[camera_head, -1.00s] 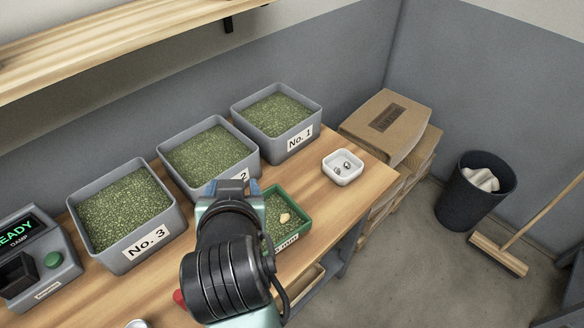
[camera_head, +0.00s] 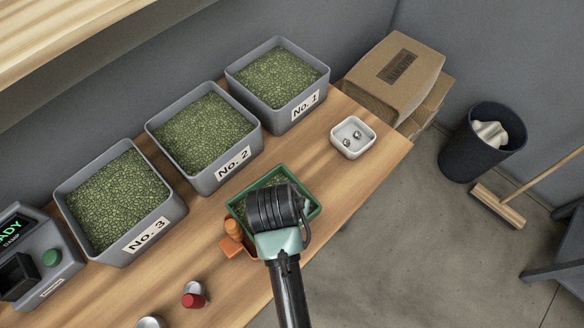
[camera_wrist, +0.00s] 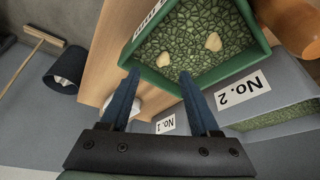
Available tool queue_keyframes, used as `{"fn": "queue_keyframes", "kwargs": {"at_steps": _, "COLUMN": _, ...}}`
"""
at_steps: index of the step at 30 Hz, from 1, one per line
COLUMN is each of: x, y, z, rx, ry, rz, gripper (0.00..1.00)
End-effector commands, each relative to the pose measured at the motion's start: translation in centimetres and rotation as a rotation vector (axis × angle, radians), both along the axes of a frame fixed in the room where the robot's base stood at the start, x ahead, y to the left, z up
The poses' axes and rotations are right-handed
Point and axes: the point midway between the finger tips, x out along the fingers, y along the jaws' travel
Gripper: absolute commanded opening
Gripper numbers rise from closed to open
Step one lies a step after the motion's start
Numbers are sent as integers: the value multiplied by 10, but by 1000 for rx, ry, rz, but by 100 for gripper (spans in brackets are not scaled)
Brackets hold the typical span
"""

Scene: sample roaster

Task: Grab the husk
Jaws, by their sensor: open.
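Two pale, flake-like pieces lie on green beans in the green tray. In the wrist view one husk-like piece (camera_wrist: 163,59) is just past my fingertips, and another pale piece (camera_wrist: 213,42) lies to its right; I cannot tell which is the husk. The green tray (camera_wrist: 258,55) also shows in the head view (camera_head: 318,207), where my wrist covers most of it and hides both pieces. My gripper (camera_wrist: 160,74) is open and empty, its two blue fingers pointing toward the tray; their exact height above the beans is unclear.
Grey bins No. 1 (camera_head: 295,122), No. 2 (camera_head: 216,180) and No. 3 (camera_head: 128,254) stand behind the tray. A white dish (camera_head: 338,146) holds two small shiny things. An orange-brown object (camera_head: 231,247) stands close to the tray's left side. A red-topped item (camera_head: 193,300) is at the front.

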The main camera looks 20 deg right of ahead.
Motion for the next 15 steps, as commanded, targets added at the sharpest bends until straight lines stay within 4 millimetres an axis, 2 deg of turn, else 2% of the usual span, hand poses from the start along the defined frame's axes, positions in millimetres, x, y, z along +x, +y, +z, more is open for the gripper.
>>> {"fn": "queue_keyframes", "kwargs": {"at_steps": 5, "x": 3, "y": -1, "z": -9, "rx": 1, "ry": 1, "rz": 0, "gripper": 62}}
{"fn": "queue_keyframes", "kwargs": {"at_steps": 15, "x": 14, "y": -6, "z": -48, "rx": 0, "ry": 0, "rz": 0, "gripper": 62}}
